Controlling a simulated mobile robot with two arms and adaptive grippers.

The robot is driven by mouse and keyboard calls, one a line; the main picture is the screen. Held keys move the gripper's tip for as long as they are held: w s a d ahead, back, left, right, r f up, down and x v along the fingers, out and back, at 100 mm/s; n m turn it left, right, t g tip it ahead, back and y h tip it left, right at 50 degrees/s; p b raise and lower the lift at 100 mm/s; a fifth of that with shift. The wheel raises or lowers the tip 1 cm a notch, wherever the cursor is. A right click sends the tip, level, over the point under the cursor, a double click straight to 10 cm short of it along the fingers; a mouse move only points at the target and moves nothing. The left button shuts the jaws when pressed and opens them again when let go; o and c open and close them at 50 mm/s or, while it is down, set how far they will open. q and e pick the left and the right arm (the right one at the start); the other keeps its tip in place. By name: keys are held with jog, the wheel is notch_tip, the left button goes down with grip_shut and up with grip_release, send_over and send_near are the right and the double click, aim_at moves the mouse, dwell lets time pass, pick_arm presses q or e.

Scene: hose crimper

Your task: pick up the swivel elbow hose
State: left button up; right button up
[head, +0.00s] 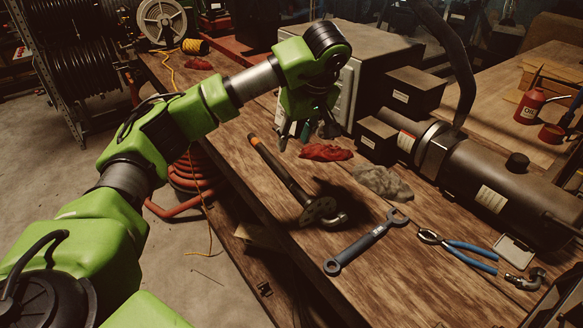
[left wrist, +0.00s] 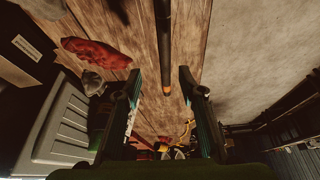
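The swivel elbow hose appears to be the black hose (head: 283,172) with an orange end and a metal flange and elbow at its near end. It lies slantwise on the wooden table. My left gripper (head: 307,132) hangs above the table, right of the orange end in the head view. In the left wrist view, the left gripper (left wrist: 160,75) is open and empty, and the black hose (left wrist: 164,45) shows beyond it, its orange end between the fingers in the picture. They look apart; the exact height gap is unclear. My right gripper is not visible.
A red rag (head: 326,152) and a grey rag (head: 381,182) lie right of the hose. A blue wrench (head: 366,241) and blue-handled pliers (head: 460,250) lie nearer. A black cylindrical machine (head: 480,180) and a grey cabinet (head: 370,70) stand behind. The table's left edge is close to the hose.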

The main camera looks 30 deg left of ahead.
pick_arm(q)
jog(key=p, duration=0.1)
send_over(282, 169)
jog(key=d, duration=0.2)
jog(key=f, duration=0.6)
jog(key=shift+s+d+f, duration=0.1)
jog(key=shift+s+f, duration=0.15)
jog(key=shift+s, duration=0.1)
jog(key=shift+w+f, duration=0.1)
jog(key=shift+f, duration=0.25)
jog(key=shift+w+f, duration=0.1)
jog(key=shift+f, duration=0.1)
jog(key=x, duration=0.1)
jog(key=p+x, duration=0.2)
jog(key=x, duration=0.1)
jog(key=shift+s+a, duration=0.2)
jog(key=shift+s, duration=0.2)
jog(key=shift+w+a+f, duration=0.1)
jog(key=shift+f, duration=0.3)
jog(key=shift+w+f, duration=0.1)
jog(key=shift+c, duration=0.4)
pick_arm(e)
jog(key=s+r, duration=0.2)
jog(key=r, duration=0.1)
pick_arm(q)
grip_shut()
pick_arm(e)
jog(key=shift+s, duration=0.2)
